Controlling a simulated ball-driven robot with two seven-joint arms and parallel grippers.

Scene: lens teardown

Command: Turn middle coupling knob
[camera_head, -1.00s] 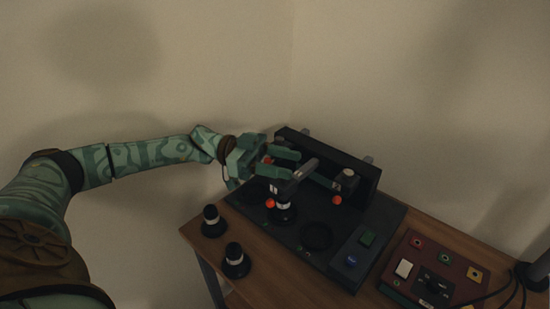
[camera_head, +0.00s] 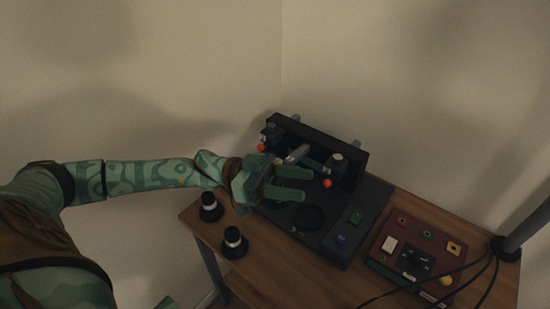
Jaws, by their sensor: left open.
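The black fixture (camera_head: 317,136) stands on the table with an upright back panel and a dark base. A grey bar-like part (camera_head: 297,154), which looks like the middle coupling knob, sticks out in front of the panel. The right coupling (camera_head: 337,160) has a pale top and a red ball (camera_head: 327,183) below it. Another red ball (camera_head: 261,148) shows at the left. My left gripper (camera_head: 309,184) is open, its two fingers pointing right in front of and below the middle coupling. The hand hides the middle station's lower part. My right gripper is not in view.
Two black cylinders with white bands (camera_head: 209,207) (camera_head: 234,240) stand on the wooden table (camera_head: 272,274) at the front left. An empty round recess (camera_head: 308,216), a green button (camera_head: 356,217) and a blue button (camera_head: 341,240) are on the base. A dark red control box (camera_head: 412,257) with cables stands right.

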